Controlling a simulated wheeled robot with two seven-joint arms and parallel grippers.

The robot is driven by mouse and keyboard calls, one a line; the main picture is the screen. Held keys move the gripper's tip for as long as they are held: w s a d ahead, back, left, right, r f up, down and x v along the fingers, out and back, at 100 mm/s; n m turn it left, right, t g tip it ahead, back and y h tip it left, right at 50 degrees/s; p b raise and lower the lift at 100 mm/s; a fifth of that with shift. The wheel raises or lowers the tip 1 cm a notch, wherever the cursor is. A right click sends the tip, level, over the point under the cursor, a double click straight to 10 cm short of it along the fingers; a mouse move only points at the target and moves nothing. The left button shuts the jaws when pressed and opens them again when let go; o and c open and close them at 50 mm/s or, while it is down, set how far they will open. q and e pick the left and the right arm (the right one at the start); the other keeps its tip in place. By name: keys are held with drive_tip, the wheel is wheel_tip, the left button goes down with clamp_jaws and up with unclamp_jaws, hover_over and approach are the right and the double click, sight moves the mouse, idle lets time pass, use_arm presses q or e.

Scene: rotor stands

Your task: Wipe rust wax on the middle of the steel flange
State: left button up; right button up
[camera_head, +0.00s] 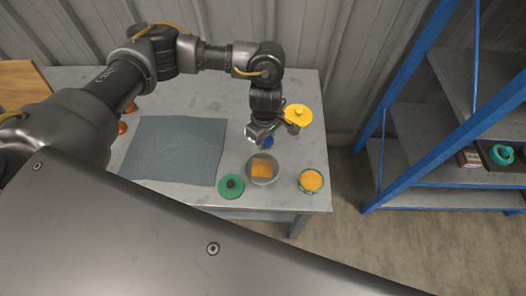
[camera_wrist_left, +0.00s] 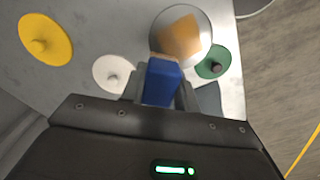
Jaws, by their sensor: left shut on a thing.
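My left gripper (camera_head: 262,137) is shut on a blue block-like tool (camera_head: 268,142) over the right part of the table. In the left wrist view the blue tool (camera_wrist_left: 161,82) has a tan tip that overlaps the rim of a round grey dish (camera_wrist_left: 208,48). Whether it touches the dish is unclear. The dish (camera_head: 251,177) holds an orange-tan square (camera_head: 262,168). My right gripper is not in view.
A yellow disc with a knob (camera_head: 298,115) lies behind the gripper. A green disc with a dark knob (camera_head: 231,187) lies left of the dish. An open can with orange contents (camera_head: 311,180) stands near the table's right edge. A grey-blue mat (camera_head: 175,150) lies left. Blue-framed shelving (camera_head: 410,100) stands right.

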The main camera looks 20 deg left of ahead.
use_arm(q)
drive_tip(key=shift+w+a+r+m, duration=0.1)
drive_tip(key=shift+r+m, duration=0.2)
drive_tip(key=shift+r, duration=0.15)
drive_tip(key=s+a+r+m+b, duration=0.1)
drive_tip(key=s+a+r+m, duration=0.2)
drive_tip(key=r+m, duration=0.3)
drive_tip(key=s+a+r+m+b, duration=0.1)
drive_tip(key=s+a+r+m, duration=0.3)
drive_tip(key=s+r+m, duration=0.1)
drive_tip(key=shift+s+r+m+b, duration=0.2)
drive_tip(key=shift+r+m+b, duration=0.15)
drive_tip(key=shift+r+m, duration=0.4)
